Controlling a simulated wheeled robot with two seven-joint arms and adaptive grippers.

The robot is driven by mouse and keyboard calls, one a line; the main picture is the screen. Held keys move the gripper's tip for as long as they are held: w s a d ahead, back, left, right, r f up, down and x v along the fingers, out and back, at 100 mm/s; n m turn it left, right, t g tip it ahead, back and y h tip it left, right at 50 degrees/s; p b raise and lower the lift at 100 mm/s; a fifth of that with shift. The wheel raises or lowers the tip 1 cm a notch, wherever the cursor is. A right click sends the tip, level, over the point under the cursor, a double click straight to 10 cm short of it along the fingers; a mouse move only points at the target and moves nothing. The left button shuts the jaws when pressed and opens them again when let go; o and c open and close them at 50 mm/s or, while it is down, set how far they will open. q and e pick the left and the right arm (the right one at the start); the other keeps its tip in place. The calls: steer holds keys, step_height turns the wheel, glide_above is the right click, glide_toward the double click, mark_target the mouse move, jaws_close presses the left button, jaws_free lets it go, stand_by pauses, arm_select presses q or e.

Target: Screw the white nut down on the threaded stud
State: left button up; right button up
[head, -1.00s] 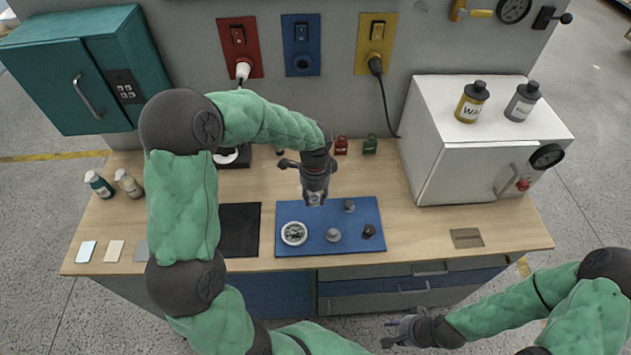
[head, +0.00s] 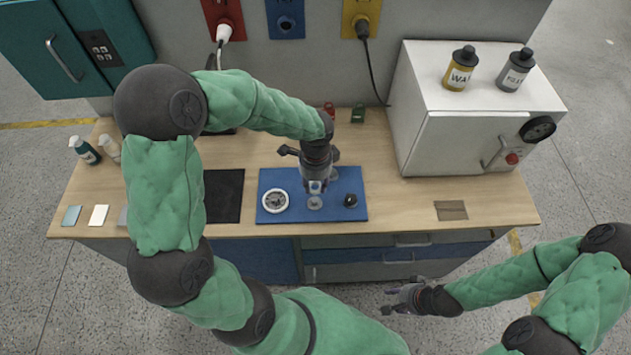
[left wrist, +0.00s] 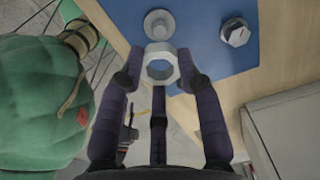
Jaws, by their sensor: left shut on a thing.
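My left gripper (head: 315,188) is shut on the white nut, a pale hexagonal ring that shows between its fingertips in the left wrist view (left wrist: 160,66). It holds the nut above the blue mat (head: 300,215). A grey threaded stud on a round base (head: 315,204) stands just in front of the gripper; in the left wrist view the stud (left wrist: 159,24) lies just beyond the nut. The nut looks apart from the stud, though the height gap is hard to judge. My right gripper (head: 404,298) is empty and looks open, off the table's front edge.
A dark hex-topped piece (head: 350,200) stands right of the stud. Another grey piece (head: 334,173) is partly hidden behind my gripper. A white cabinet (head: 470,140) stands at right.

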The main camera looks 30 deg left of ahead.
mark_target(315, 200)
arm_select(q)
steer(key=shift+f+b, duration=2)
steer(key=shift+f, duration=0.9)
steer(key=shift+a, duration=0.1)
steer(key=shift+f+b, duration=0.85)
steer(key=shift+f, duration=0.5)
steer(key=o, duration=1)
step_height(315, 200, up, 12)
